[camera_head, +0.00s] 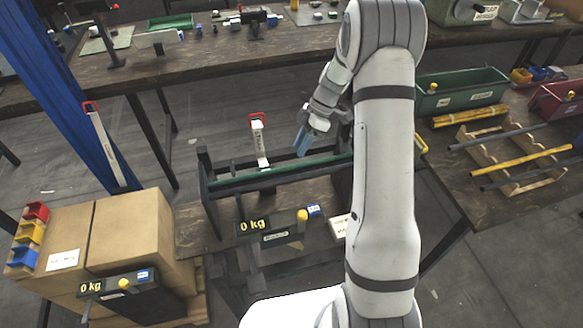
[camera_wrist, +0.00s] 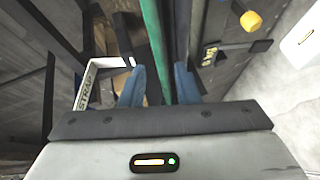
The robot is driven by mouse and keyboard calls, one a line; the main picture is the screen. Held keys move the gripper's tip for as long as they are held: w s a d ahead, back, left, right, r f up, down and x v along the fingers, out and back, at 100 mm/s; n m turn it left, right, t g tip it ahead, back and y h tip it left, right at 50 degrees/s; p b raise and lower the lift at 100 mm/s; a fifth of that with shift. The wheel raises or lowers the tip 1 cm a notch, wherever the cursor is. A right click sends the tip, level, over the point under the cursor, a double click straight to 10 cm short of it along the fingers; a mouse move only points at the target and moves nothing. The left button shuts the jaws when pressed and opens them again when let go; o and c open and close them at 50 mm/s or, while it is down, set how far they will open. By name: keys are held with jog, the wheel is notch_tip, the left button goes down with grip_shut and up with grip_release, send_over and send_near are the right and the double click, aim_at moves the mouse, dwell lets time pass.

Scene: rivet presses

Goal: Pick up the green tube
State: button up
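The green tube (camera_head: 240,181) lies lengthwise in a dark rack (camera_head: 204,170) on a small wooden bench in the middle of the head view. In the wrist view the tube (camera_wrist: 152,30) runs from the top edge down between my fingers. My gripper (camera_head: 300,152) has blue fingers and hangs just above the right half of the tube. In the wrist view my gripper (camera_wrist: 158,68) is open, with one finger on each side of the tube and gaps visible. I cannot tell whether the fingertips reach down to the tube's height. My arm hides the tube's right end.
A white strap tool with a red handle (camera_head: 258,140) stands by the tube; its white frame (camera_wrist: 88,88) shows at the wrist view's left. A 0 kg scale display (camera_head: 255,226) is in front. A green bin (camera_head: 462,92) and wooden tube rack (camera_head: 520,160) stand right.

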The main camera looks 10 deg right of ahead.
aim_at(291, 168)
jog(key=p+x, duration=0.2)
jog(key=x, duration=0.4)
jog(key=shift+w+d+f, duration=0.1)
jog(key=shift+d+f, duration=0.1)
jog(key=shift+c, duration=0.4)
grip_shut()
